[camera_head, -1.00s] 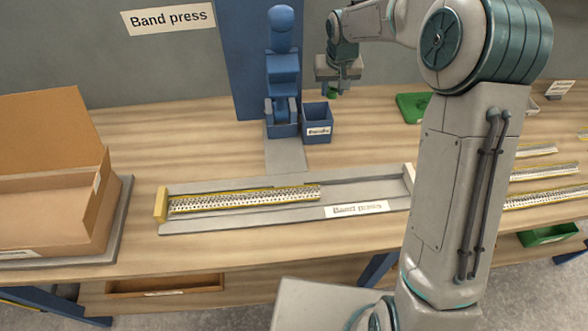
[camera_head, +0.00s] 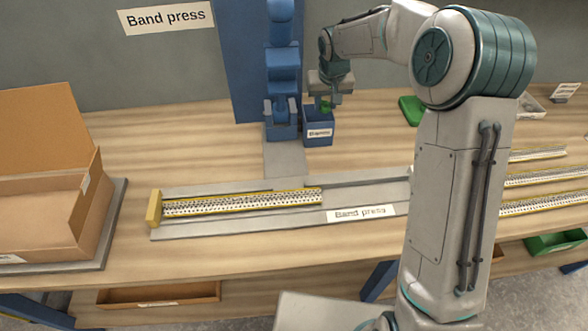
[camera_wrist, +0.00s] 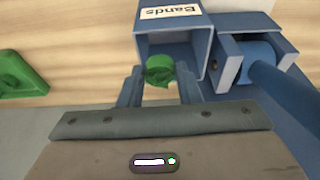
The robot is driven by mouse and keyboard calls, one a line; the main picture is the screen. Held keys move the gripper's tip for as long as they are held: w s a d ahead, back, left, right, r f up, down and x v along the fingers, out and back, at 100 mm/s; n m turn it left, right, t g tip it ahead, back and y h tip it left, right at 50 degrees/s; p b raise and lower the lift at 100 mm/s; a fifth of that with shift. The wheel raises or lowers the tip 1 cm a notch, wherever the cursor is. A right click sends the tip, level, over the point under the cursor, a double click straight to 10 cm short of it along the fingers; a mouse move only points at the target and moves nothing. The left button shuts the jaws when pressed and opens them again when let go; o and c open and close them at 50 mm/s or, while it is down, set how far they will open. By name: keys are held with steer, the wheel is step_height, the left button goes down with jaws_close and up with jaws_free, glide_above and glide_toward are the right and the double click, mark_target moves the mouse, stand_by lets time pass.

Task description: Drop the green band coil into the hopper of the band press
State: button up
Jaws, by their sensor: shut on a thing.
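The green band coil (camera_wrist: 159,70) is between the fingertips of my gripper (camera_wrist: 158,80), which is shut on it. In the head view the coil (camera_head: 326,106) shows as a small green spot under my gripper (camera_head: 328,100). The hopper is a blue open-topped box (camera_head: 318,132) with a white label, beside the blue band press (camera_head: 282,85). In the wrist view the coil appears over the mouth of the hopper (camera_wrist: 200,42), whose label reads "Bands". I cannot tell whether the coil is above the rim or just inside it.
A grey track (camera_head: 300,214) with a yellow-edged perforated strip (camera_head: 240,202) lies in front of the press. An open cardboard box (camera_head: 50,215) stands at the left. A green piece (camera_head: 411,109) lies on the table right of the hopper. More strips (camera_head: 545,177) lie at the right.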

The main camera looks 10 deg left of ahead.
steer(key=o, duration=1)
steer(key=b+v, duration=0.1)
steer(key=v, duration=1.3)
steer(key=shift+f, duration=0.1)
